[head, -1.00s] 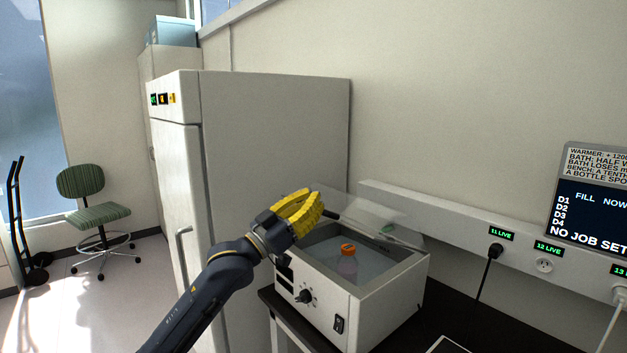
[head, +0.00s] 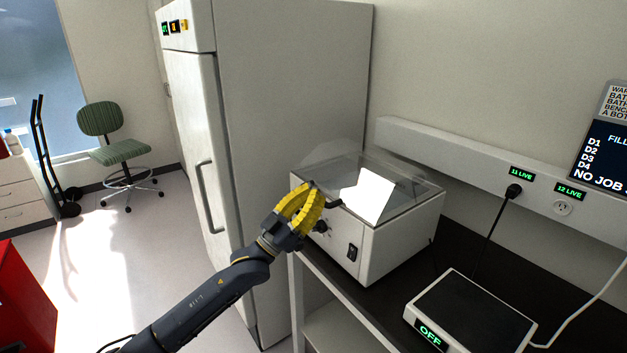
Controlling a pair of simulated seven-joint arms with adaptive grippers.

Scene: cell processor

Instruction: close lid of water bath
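The water bath (head: 395,240) is a white box with a knob and switch on its front, standing on the dark bench. Its clear lid (head: 415,187) lies down over the top and looks flat or nearly so. A bright white reflection covers part of it, and the orange-capped bottle inside cannot be made out. A dark handle shows at the lid's front edge. My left gripper (head: 313,190), with yellow fingers, is at the bath's front left corner, by the lid's front edge. Its fingers look closed together with nothing visible between them; contact with the lid is unclear. My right gripper is not in view.
A tall white cabinet (head: 290,110) stands directly left of the bath. A scale (head: 470,315) reading OFF sits at the bench's front right. A wall rail (head: 450,150) with sockets and a plugged cable runs behind. Dark bench between bath and scale is clear.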

